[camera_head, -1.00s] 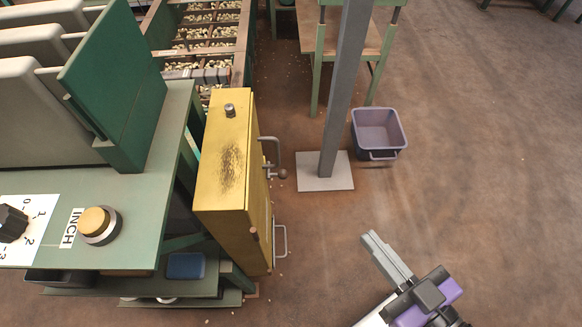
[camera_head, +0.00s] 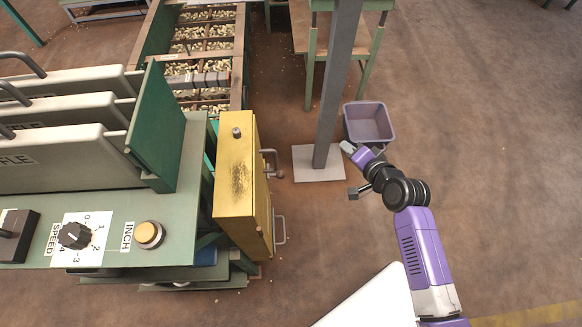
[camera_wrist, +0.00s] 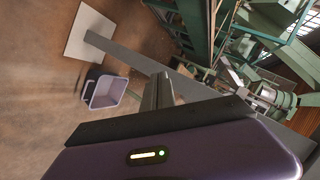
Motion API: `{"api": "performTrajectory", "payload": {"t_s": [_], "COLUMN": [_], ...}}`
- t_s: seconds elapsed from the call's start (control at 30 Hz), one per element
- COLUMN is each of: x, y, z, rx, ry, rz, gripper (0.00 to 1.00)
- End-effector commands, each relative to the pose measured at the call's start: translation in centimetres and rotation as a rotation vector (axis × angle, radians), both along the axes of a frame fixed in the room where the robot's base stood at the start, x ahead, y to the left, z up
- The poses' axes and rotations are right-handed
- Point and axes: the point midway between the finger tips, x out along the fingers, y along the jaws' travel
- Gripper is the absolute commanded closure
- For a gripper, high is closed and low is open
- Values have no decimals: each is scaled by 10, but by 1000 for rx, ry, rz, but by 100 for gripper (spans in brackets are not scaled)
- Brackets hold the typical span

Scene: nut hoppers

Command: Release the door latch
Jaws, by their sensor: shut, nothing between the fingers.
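The yellow door box (camera_head: 236,180) stands at the end of the green machine, in the middle of the head view. A grey latch handle (camera_head: 271,163) with a small knob sticks out from its right side. A second, plain pull handle (camera_head: 281,230) sits lower on that side. My gripper (camera_head: 347,148) is to the right of the box, apart from the latch, and overlaps the post's foot and bin in the picture. In the wrist view its fingers (camera_wrist: 158,92) are together and empty. The latch does not show clearly in the wrist view.
A grey post (camera_head: 337,80) on a square base plate (camera_head: 318,164) stands right of the box. A purple bin (camera_head: 368,122) is beside it, also in the wrist view (camera_wrist: 104,92). The control panel has a speed knob (camera_head: 75,235) and INCH button (camera_head: 149,234). Floor on the right is open.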

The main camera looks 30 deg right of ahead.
Motion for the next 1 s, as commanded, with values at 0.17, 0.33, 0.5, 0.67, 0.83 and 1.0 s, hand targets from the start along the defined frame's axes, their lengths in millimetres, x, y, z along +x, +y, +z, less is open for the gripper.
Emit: {"api": "performTrajectory", "payload": {"t_s": [0.17,0.33,0.5,0.67,0.83,1.0], "x": [34,37,10,1,1,1], "y": [-1,33,75,87,87,87], "z": [-5,-26,-44,-44,-44,-44], "rx": [413,808,1058,1135,1141,1139], "ry": [75,215,373,429,430,428], "rz": [-81,-125,-160,-190,-200,-200], "gripper": [100,100,100,100,100,100]}}
